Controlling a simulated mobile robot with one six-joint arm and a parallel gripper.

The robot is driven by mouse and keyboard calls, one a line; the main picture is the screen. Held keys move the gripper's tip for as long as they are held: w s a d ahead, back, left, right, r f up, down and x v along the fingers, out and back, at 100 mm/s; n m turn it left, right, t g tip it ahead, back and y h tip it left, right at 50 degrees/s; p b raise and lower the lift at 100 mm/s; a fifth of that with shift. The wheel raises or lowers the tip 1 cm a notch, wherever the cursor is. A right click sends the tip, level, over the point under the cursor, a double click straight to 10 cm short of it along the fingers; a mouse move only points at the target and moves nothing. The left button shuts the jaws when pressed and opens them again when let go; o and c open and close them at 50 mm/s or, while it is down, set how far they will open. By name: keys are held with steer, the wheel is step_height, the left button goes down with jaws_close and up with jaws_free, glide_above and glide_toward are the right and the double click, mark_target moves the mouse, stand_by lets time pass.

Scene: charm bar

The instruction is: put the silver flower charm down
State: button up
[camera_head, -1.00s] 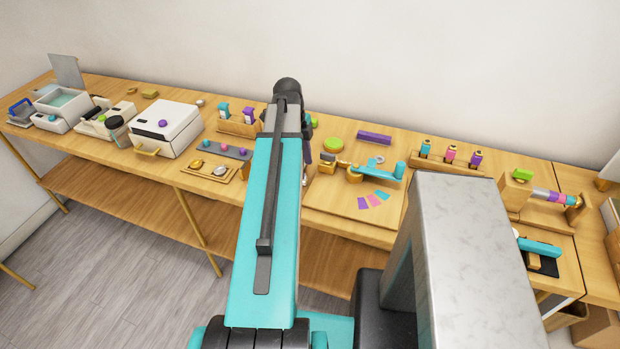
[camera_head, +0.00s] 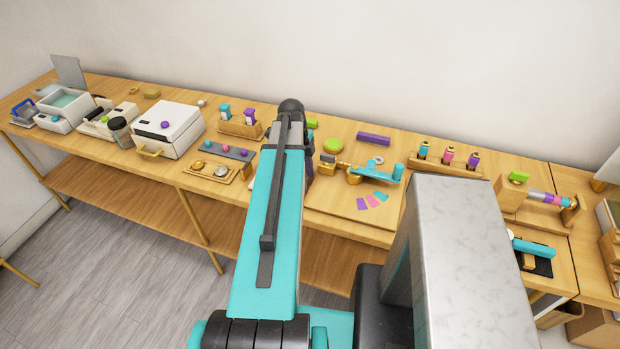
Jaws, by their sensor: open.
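My gripper (camera_head: 308,168) shows only as a dark sliver along the right side of my teal arm, over the front middle of the table. Its fingertips are hidden behind the arm. The jaws are open. I cannot make out the silver flower charm for certain. A small silver piece (camera_head: 221,171) sits beside a gold piece (camera_head: 197,165) in a low wooden tray (camera_head: 208,179), left of my arm. It is too small to tell whether it is flower-shaped. Whatever lies directly under my gripper is hidden by the arm.
A grey strip with coloured beads (camera_head: 228,151) and a white box (camera_head: 168,130) stand left of my arm. A teal-armed tool (camera_head: 378,173) and coloured swatches (camera_head: 371,201) lie to the right on a wooden board (camera_head: 335,202). Bottle racks (camera_head: 238,128) stand behind.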

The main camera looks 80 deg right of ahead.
stand_by(0.5)
steer(key=shift+a+f, duration=0.1)
steer(key=shift+a, duration=0.05)
jaws_close()
steer(key=shift+r, duration=0.35)
steer(key=r+b, duration=0.1)
steer(key=r, duration=0.3)
steer(key=r+b, duration=0.1)
steer(key=r, duration=0.2)
steer(key=shift+d+r+b, duration=0.2)
steer(key=shift+r+b, duration=0.2)
steer(key=shift+r, duration=0.8)
